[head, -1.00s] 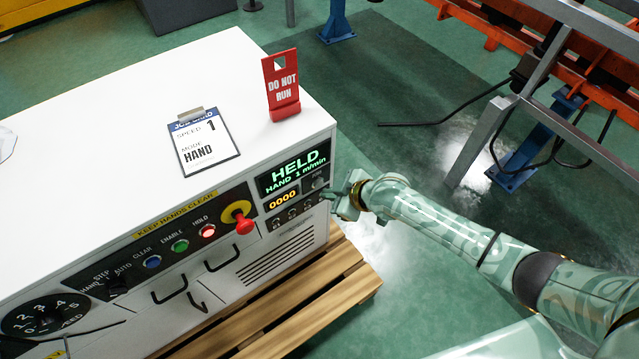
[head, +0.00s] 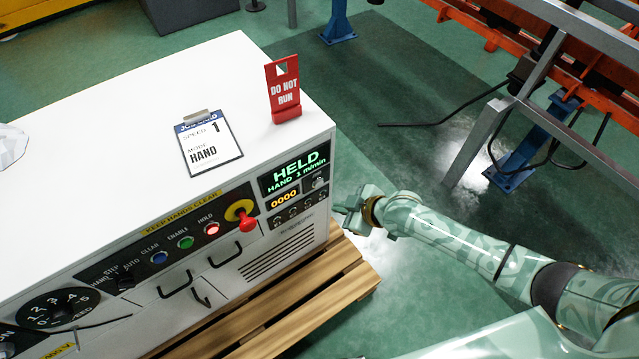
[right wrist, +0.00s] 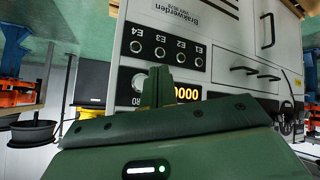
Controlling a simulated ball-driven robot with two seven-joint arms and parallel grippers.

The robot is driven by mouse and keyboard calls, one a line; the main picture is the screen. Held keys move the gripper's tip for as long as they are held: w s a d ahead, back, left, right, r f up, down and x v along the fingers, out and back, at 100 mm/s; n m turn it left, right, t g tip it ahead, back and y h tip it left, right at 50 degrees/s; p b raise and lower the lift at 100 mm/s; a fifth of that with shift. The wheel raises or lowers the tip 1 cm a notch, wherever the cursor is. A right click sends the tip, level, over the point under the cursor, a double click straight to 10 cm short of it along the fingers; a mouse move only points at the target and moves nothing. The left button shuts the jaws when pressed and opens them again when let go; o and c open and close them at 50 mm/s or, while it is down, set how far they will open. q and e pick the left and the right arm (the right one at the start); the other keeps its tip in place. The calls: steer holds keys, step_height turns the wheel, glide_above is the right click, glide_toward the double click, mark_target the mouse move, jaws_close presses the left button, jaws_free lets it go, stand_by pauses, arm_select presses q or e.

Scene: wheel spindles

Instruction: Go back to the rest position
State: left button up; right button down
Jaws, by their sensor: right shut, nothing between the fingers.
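My right gripper (head: 340,209) is shut and empty beside the right end of the white control cabinet (head: 120,110), just clear of its front corner in the head view. It also shows in the right wrist view (right wrist: 158,88), in front of the counter display and the row of sockets marked E1 to E4. The cabinet's screen (head: 295,168) reads HELD, HAND 1 m/min, and the counter (head: 284,200) reads 0000. The red HOLD button (head: 212,229) is lit. My left gripper is not in view.
A red DO NOT RUN sign (head: 284,90) and a job card (head: 208,143) stand and lie on the cabinet top. A wooden pallet (head: 335,284) is under the cabinet. A metal frame with blue legs (head: 520,150) stands at the right. Green floor lies between them.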

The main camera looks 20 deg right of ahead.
stand_by(0.4)
steer(key=d+f+m+h+p, duration=0.1)
steer(key=d+f+m+h, duration=0.2)
steer(key=d+f, duration=0.3)
steer(key=s+d+f+m+h+p, duration=0.1)
steer(key=s+d+f, duration=0.2)
steer(key=s, duration=0.3)
steer(key=s+d+f+m+h+p, duration=0.1)
steer(key=s+d+f+p, duration=0.1)
steer(key=s+d+f, duration=0.25)
arm_select(q)
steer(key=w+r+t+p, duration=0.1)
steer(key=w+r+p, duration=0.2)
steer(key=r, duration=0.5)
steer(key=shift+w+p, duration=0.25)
steer(key=shift+p, duration=0.65)
arm_select(e)
steer(key=s+a+f+m+g, duration=0.1)
steer(key=s+a+f+g, duration=0.1)
steer(key=s, duration=1.8)
steer(key=s+a+f+m+g, duration=0.1)
steer(key=s+g, duration=0.4)
steer(key=s, duration=1.6)
steer(key=shift+s+a+f+m+h, duration=0.3)
steer(key=shift+a+f+h, duration=0.1)
steer(key=shift+a, duration=0.3)
